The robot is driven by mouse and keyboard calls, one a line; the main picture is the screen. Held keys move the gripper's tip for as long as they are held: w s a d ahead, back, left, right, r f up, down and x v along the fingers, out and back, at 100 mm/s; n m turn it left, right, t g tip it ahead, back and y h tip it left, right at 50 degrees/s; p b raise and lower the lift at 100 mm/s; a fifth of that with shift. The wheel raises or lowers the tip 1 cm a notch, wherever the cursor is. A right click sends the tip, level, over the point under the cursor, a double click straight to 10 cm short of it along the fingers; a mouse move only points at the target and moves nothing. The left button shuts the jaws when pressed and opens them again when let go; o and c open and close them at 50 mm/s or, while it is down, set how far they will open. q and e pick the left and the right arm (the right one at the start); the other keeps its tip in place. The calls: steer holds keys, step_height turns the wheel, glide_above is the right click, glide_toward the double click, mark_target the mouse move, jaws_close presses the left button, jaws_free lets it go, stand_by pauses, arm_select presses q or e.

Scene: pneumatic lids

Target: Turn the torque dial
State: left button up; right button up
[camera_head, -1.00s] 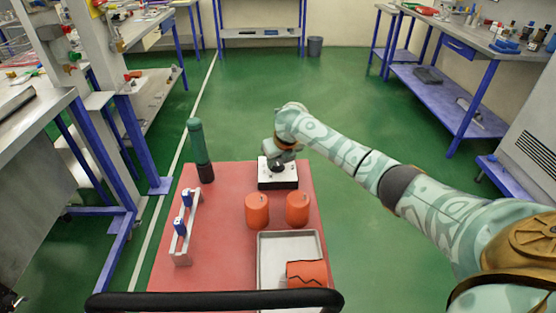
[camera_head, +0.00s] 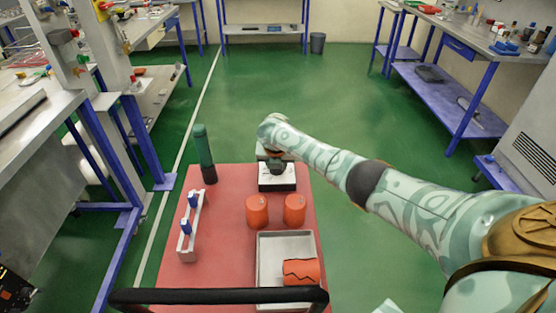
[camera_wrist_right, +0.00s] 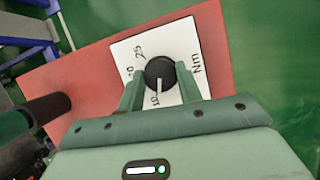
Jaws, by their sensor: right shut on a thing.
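The torque dial (camera_wrist_right: 160,73) is a round black knob with a white pointer line, set on a white-topped box (camera_head: 277,184) at the far end of the red table. In the right wrist view, the box's white face (camera_wrist_right: 188,38) carries the marks 25 and Nm and a label that looks like 10. The pointer points down the picture, close to that label. My right gripper (camera_wrist_right: 160,80) is shut on the dial, with one finger on each side of it. In the head view my right gripper (camera_head: 276,166) comes down onto the box from above.
Two orange canisters (camera_head: 257,211) stand in front of the box. A grey tray (camera_head: 264,250) holds an orange cracked cylinder (camera_head: 301,271). A green-and-black cylinder (camera_head: 204,153) and a white rack (camera_head: 189,225) with blue-topped items stand on the left. A black bar (camera_head: 220,297) crosses the front.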

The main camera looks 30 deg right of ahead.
steer(key=shift+m, duration=0.8)
steer(key=shift+a+f+g, duration=0.1)
steer(key=shift+g, duration=0.2)
steer(key=o, duration=1)
steer(key=shift+p, duration=0.3)
